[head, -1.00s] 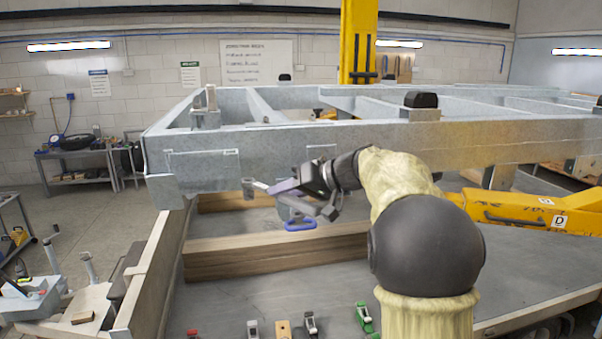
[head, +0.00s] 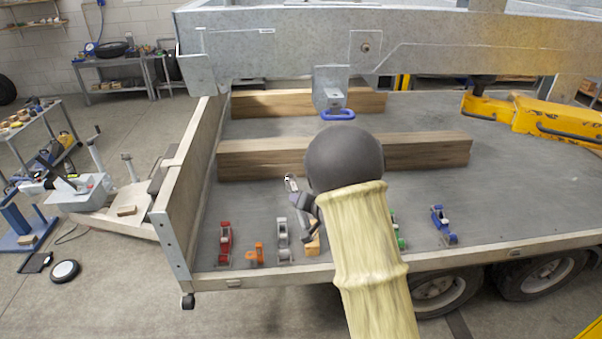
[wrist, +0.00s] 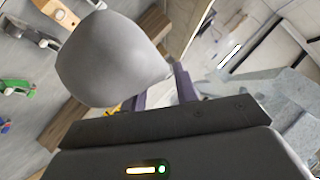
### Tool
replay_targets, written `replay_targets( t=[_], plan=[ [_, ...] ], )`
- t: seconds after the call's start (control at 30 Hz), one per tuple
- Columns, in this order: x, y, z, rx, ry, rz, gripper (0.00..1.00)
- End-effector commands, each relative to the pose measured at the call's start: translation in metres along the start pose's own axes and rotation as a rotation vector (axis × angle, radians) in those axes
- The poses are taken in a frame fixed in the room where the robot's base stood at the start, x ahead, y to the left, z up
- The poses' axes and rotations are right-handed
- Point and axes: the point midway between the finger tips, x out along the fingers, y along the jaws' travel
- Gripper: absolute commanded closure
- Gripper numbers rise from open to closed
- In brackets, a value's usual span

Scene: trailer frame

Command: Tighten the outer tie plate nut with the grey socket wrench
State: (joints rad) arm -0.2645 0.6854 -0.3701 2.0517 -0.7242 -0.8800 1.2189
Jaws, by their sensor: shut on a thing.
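My gripper (head: 301,198) is low over the front part of the trailer deck, partly hidden behind my own arm. It is shut on the grey socket wrench (head: 291,183), whose light end sticks up to the left. In the wrist view a large rounded grey part of the wrench (wrist: 112,58) fills the space ahead of the purple fingers. The galvanised frame beam (head: 300,35) is above and behind. A small square tie plate (head: 356,54) with a brownish nut (head: 365,47) is on its face, well apart from the wrench. I cannot tell whether this is the outer one.
Several clamp-like tools, red (head: 225,243), orange (head: 257,254), grey (head: 282,238) and blue (head: 443,224), stand along the deck's front edge. Timber beams (head: 245,160) lie behind. A bracket with a blue handle (head: 338,115) hangs below the frame. A yellow arm (head: 545,117) is at right.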

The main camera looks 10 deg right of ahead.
Motion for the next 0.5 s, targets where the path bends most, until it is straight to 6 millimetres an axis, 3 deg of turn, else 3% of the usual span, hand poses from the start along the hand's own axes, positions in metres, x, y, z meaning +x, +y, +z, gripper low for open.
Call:
replay_targets(
  t=[0.03, 0.23, 0.5],
  plan=[
    [0.006, 0.015, 0.021, 0.015, 0.010, 0.024, 1.00],
    [0.012, 0.069, 0.082, 0.075, 0.090, 0.118, 1.00],
    [-0.003, 0.144, 0.160, 0.157, 0.203, 0.251, 1.00]
  ],
)
